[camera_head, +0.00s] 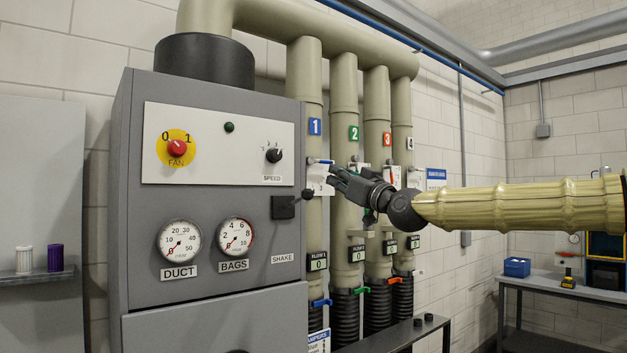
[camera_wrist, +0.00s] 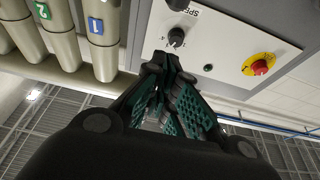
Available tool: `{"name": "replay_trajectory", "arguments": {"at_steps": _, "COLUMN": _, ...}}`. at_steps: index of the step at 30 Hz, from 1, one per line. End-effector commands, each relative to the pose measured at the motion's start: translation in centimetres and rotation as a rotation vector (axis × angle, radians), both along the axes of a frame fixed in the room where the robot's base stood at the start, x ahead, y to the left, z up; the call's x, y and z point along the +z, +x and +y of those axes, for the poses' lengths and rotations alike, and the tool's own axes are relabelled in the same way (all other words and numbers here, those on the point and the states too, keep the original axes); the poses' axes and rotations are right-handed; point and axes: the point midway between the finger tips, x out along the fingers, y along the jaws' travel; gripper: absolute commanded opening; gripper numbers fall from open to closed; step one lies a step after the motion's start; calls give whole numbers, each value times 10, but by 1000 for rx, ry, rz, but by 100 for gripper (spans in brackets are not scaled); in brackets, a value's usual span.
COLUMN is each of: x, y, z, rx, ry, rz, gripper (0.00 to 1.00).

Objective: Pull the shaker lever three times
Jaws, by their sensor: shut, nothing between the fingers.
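The shaker lever (camera_head: 307,194) is a short dark arm with a round knob, sticking out to the right from a black block (camera_head: 284,207) on the grey cabinet's front, above the SHAKE label (camera_head: 282,258). My gripper (camera_head: 335,176) is right of the lever and slightly higher in the head view, pointing left toward the cabinet. Its fingers are shut and empty. They look apart from the knob, though the depth between them is hard to judge. In the wrist view the fingertips (camera_wrist: 168,62) meet below the SPEED knob (camera_wrist: 176,37). I cannot make out the lever there.
The cabinet panel carries a red FAN switch (camera_head: 177,148), the SPEED knob (camera_head: 273,155) and two gauges, DUCT (camera_head: 180,241) and BAGS (camera_head: 235,237). Several numbered vertical pipes (camera_head: 345,220) stand behind my gripper. A workbench (camera_head: 560,285) stands at the far right.

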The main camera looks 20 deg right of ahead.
Motion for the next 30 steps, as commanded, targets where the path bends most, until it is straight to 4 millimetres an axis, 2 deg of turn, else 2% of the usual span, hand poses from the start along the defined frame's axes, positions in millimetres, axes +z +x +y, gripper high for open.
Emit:
{"name": "replay_trajectory", "arguments": {"at_steps": 5, "x": 1, "y": 2, "z": 0, "rx": 0, "ry": 0, "rz": 0, "gripper": 0}}
{"name": "replay_trajectory", "arguments": {"at_steps": 11, "x": 7, "y": 14, "z": 4, "rx": -1, "ry": -1, "rz": 2, "gripper": 0}}
{"name": "replay_trajectory", "arguments": {"at_steps": 30, "x": 31, "y": 78, "z": 22, "rx": -1, "ry": 0, "rz": 1, "gripper": 0}}
